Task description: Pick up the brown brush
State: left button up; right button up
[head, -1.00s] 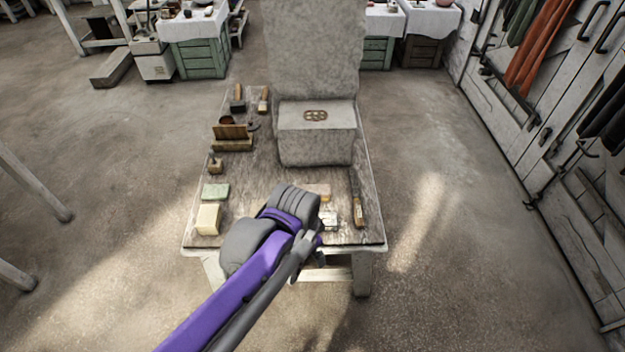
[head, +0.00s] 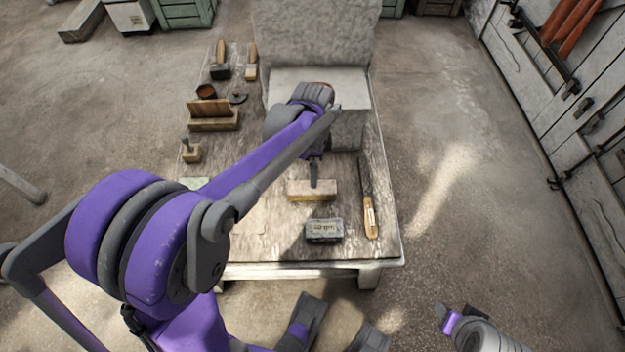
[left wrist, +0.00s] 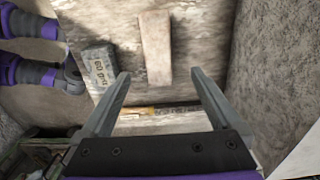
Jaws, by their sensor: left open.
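The brown brush (head: 312,190) appears to be the tan oblong block with a yellowish lower edge, lying crosswise on the worktable (head: 270,245). It also shows in the left wrist view (left wrist: 155,47), lengthwise in line with the space between the fingers. My left gripper (head: 314,176) is above the brush, pointing down. In the left wrist view its two fingers (left wrist: 158,74) are wide apart, one to each side of the brush's width, with nothing gripped. Whether the tips reach down to the brush's height I cannot tell.
A dark lettered block (head: 324,230) lies just in front of the brush. A long tool with a wooden handle (head: 370,215) lies to its right. A large stone block (head: 347,125) stands behind. Several tools, including a wooden holder (head: 213,118), sit at the left.

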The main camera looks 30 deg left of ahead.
pick_arm(q)
notch_tip(320, 180, down, 4)
jog(key=shift+s+d+f+b, duration=0.1)
jog(key=shift+s+b, duration=0.05)
jog(key=shift+b, duration=0.35)
jog(key=shift+s+f+b, duration=0.1)
jog(key=shift+f+b, duration=0.8)
jog(key=shift+f, duration=2.25)
jog(key=shift+r, duration=0.1)
grip_shut()
notch_tip(320, 180, up, 10)
jog(key=p, duration=0.2)
jog(key=shift+p, duration=0.4)
